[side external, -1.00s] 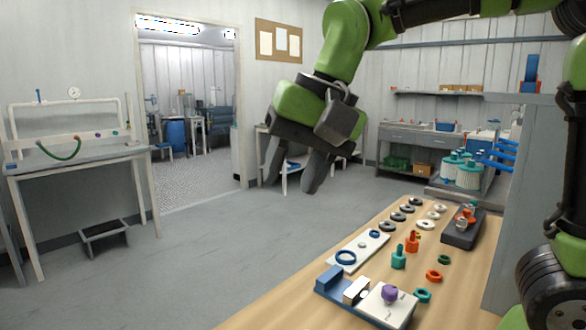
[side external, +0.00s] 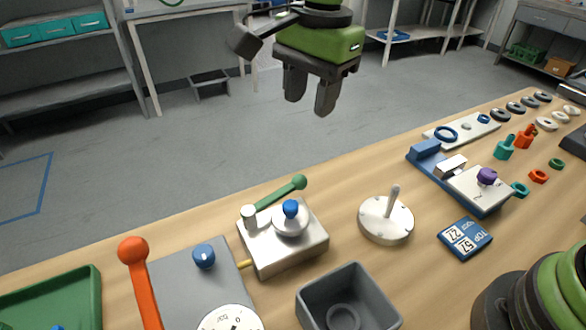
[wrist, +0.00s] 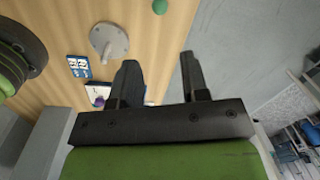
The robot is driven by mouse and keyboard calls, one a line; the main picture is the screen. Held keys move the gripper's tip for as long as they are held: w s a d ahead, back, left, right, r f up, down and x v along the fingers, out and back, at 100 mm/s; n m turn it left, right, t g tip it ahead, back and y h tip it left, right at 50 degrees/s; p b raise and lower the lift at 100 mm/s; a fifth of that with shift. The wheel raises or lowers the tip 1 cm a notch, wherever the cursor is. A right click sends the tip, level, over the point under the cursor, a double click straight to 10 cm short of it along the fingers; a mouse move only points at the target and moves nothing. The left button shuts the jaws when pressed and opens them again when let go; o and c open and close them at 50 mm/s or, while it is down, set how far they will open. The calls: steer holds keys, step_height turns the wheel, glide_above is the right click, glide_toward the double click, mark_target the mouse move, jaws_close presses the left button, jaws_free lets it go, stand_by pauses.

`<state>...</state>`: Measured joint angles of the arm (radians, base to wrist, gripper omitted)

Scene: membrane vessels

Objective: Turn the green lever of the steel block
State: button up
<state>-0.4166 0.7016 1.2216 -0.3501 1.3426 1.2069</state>
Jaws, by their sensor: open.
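The steel block (side external: 285,251) sits on the wooden bench in the side view. Its green lever (side external: 279,195) points up and right from a steel post on the block's left, ending in a round green knob. A blue knob on a round steel cap tops the block. My gripper (side external: 308,108) is open and empty, fingers down, in the air above and beyond the bench's far edge, apart from the lever. In the wrist view my gripper (wrist: 157,72) also shows open, and the lever's green knob (wrist: 160,6) is at the top edge; the block is out of that view.
Left of the block stand an orange-knobbed lever (side external: 140,280) and a grey plate with a dial (side external: 229,319). An open grey box (side external: 348,285) is in front. A round steel disc with a peg (side external: 386,220) stands to the right.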

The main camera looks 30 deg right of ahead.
steer(key=m, duration=0.2)
glide_toward(292, 185)
steer(key=shift+g+h, duration=0.3)
steer(key=shift+g, duration=0.1)
steer(key=f, duration=0.8)
steer(key=shift+w+a+f, duration=0.2)
steer(key=shift+w+a, duration=0.05)
steer(key=shift+w, duration=0.15)
